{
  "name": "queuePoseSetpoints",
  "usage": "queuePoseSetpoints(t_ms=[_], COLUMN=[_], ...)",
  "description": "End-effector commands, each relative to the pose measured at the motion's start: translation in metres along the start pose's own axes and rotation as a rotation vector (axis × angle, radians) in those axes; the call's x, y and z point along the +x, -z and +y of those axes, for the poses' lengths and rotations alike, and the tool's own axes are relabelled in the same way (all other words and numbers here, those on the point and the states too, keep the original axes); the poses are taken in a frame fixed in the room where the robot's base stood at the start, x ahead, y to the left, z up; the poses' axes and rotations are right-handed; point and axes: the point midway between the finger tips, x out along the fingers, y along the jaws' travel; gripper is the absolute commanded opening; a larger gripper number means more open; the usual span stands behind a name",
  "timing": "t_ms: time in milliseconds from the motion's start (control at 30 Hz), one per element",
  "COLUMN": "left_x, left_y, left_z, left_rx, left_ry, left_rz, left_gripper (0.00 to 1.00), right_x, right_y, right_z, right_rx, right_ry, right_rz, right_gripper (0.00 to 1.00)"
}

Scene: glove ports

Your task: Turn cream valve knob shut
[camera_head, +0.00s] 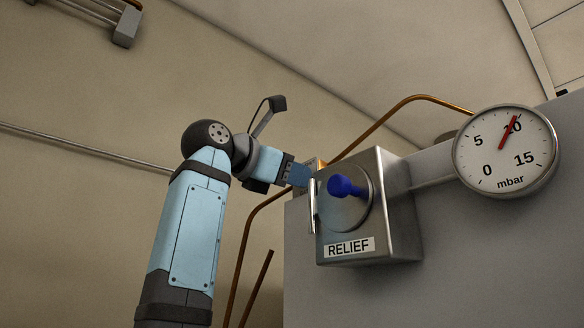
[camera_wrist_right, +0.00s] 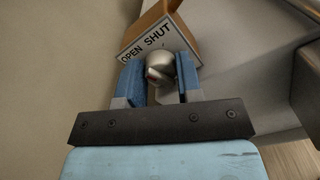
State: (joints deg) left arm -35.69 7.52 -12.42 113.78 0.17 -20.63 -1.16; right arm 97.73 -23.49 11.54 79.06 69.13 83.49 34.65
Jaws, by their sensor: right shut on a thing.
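In the right wrist view, the pale rounded valve knob (camera_wrist_right: 160,62) sits between the two blue fingers of my right gripper (camera_wrist_right: 160,75). The gripper is shut on it. A small red mark shows on the knob. Behind it is a white plate reading OPEN SHUT (camera_wrist_right: 146,42), with OPEN on the left and SHUT on the right. In the head view, my right gripper (camera_head: 305,175) reaches in at the left side of the RELIEF box, and the knob is hidden there. My left gripper is not in view.
The grey RELIEF box (camera_head: 400,215) with a blue knob (camera_head: 345,187) is close right of my gripper. A round gauge (camera_head: 505,150) reads about 10 mbar. Copper pipes (camera_head: 385,118) run above and below. Open space lies left of my arm.

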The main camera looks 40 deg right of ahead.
Motion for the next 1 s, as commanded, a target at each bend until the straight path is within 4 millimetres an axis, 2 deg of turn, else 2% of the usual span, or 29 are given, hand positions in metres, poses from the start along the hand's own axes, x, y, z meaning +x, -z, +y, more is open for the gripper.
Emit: queuePoseSetpoints(t_ms=[500,1000], left_x=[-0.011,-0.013], left_y=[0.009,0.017], left_z=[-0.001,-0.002], left_rx=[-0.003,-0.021], left_ry=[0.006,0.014], left_rz=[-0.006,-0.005], left_gripper=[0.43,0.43], right_x=[0.000,0.000], right_y=[-0.001,0.000], right_z=[-0.001,-0.002], right_rx=[0.491,0.915], right_ry=[0.000,0.000], right_rz=[0.000,-0.001], right_gripper=[0.09,0.09])
